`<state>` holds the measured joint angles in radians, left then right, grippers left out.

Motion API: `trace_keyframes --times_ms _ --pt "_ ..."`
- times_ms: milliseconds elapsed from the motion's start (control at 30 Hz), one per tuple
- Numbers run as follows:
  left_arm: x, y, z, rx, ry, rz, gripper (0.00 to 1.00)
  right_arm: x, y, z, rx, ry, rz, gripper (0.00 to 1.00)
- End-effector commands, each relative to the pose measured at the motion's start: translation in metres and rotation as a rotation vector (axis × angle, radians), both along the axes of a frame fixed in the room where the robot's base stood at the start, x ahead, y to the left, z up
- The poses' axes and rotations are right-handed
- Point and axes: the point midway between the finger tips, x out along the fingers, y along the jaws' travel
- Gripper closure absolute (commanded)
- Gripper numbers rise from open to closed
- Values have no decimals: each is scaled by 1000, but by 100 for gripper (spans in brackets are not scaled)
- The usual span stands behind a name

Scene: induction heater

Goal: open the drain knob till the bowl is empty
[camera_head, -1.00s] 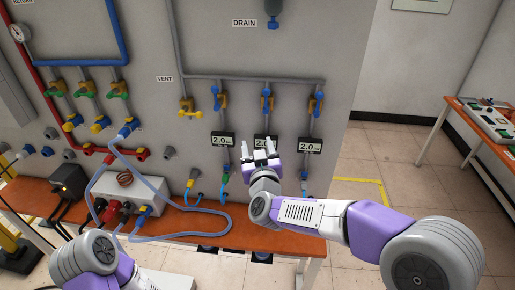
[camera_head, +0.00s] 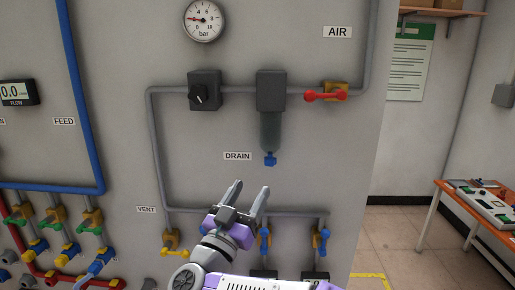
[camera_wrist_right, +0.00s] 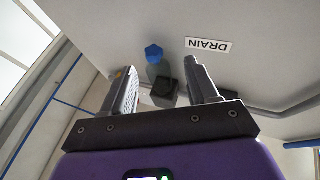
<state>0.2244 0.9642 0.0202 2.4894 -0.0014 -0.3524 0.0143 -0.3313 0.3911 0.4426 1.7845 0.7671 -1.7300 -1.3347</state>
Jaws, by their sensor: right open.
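The blue drain knob (camera_head: 270,159) sits at the bottom of the grey filter bowl (camera_head: 270,131), to the right of the DRAIN label (camera_head: 237,156). My right gripper (camera_head: 250,196) is open and empty, below the knob in the head view, with its fingers pointing up. In the right wrist view the knob (camera_wrist_right: 153,53) shows beyond and between the two open fingers (camera_wrist_right: 162,88), nearer the left one, and apart from both. The bowl's contents cannot be made out. My left gripper is not in view.
A pressure gauge (camera_head: 203,20), a black-knobbed regulator (camera_head: 204,92) and a red-handled AIR valve (camera_head: 326,96) are on the panel above. A grey pipe (camera_head: 190,211) with several valves runs below. The panel around the drain knob is clear.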

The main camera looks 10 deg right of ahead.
Motion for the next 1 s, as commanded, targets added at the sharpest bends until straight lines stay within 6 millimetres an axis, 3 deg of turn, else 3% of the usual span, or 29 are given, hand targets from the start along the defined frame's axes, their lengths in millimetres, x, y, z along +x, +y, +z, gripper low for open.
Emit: trace_keyframes --times_ms 167,600,967,1000 --pt "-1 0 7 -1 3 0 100 0 -9 11 13 0 -47 41" --pt "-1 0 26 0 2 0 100 42 -46 34 12 -1 -42 41" --pt "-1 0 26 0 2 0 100 47 -49 34 11 -2 -41 41" --pt "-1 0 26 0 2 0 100 46 -49 35 11 -2 -41 47"
